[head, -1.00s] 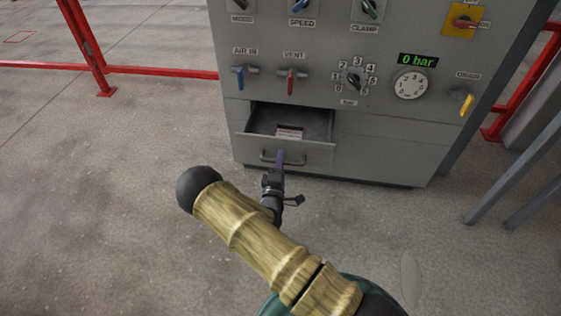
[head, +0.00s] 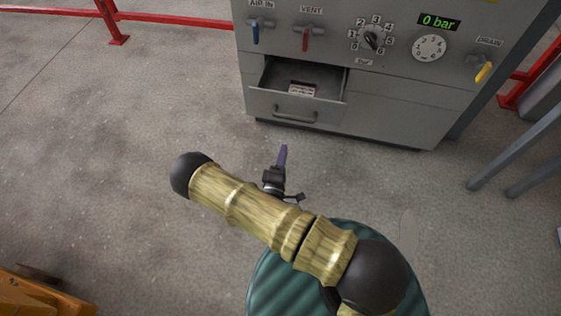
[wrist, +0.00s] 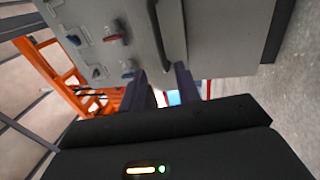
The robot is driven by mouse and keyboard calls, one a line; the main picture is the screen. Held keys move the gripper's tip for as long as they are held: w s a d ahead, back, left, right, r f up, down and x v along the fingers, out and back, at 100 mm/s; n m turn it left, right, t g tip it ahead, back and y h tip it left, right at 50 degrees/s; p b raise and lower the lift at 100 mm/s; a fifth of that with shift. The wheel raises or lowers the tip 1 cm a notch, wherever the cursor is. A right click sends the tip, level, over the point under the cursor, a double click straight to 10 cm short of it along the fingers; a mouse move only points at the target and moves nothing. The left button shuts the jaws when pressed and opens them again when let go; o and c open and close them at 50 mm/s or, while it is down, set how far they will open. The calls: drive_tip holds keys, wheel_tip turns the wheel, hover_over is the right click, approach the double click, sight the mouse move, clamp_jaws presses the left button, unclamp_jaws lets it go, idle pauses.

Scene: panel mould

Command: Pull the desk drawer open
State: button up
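The grey drawer (head: 264,104) at the lower left of the panel cabinet stands pulled out, its inside showing with a small white-and-red labelled item (head: 302,89) in it. Its bar handle (head: 294,118) is on the drawer front; the handle also shows in the wrist view (wrist: 172,42). My gripper (head: 283,152) is in front of and below the handle, apart from it. In the wrist view its two purple fingers (wrist: 161,84) are spread with nothing held between them.
The grey cabinet (head: 400,103) carries levers, a dial, a gauge and a "0 bar" display above the drawer. Red rails (head: 170,18) run behind. Grey legs (head: 515,150) stand at right, and an orange object (head: 40,298) is at lower left. The floor between is clear.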

drive_tip(key=v, duration=0.3)
drive_tip(key=shift+s+a, duration=0.1)
drive_tip(key=shift+s, duration=0.05)
idle(0.4)
drive_tip(key=w+d+r+m+g+p, duration=0.1)
drive_tip(key=w+r+m+g+p, duration=0.1)
drive_tip(key=w+r+m+g, duration=0.35)
wheel_tip(320, 180, up, 8)
drive_tip(key=w+m+g+y+p, duration=0.1)
drive_tip(key=m+g+y+p, duration=0.1)
drive_tip(key=m+g+y, duration=0.35)
drive_tip(key=s+d+r+m+g+p, duration=0.25)
drive_tip(key=s+d+r, duration=0.25)
drive_tip(key=s+r, duration=0.4)
drive_tip(key=s+d+r+m+g+p, duration=0.1)
drive_tip(key=s+d+r+g, duration=0.2)
drive_tip(key=s+d+r, duration=0.5)
drive_tip(key=w+p+v, duration=0.3)
drive_tip(key=p+v, duration=0.9)
drive_tip(key=w+r+p+v, duration=0.1)
drive_tip(key=w+p+v, duration=0.2)
drive_tip(key=p+v, duration=0.9)
drive_tip(key=w+r+p+v, duration=0.1)
drive_tip(key=w+p+v, duration=0.1)
drive_tip(key=p+v, duration=1)
drive_tip(key=shift+w+a+r+y+p, duration=0.35)
drive_tip(key=shift+w+r, duration=0.2)
drive_tip(key=shift+r, duration=0.4)
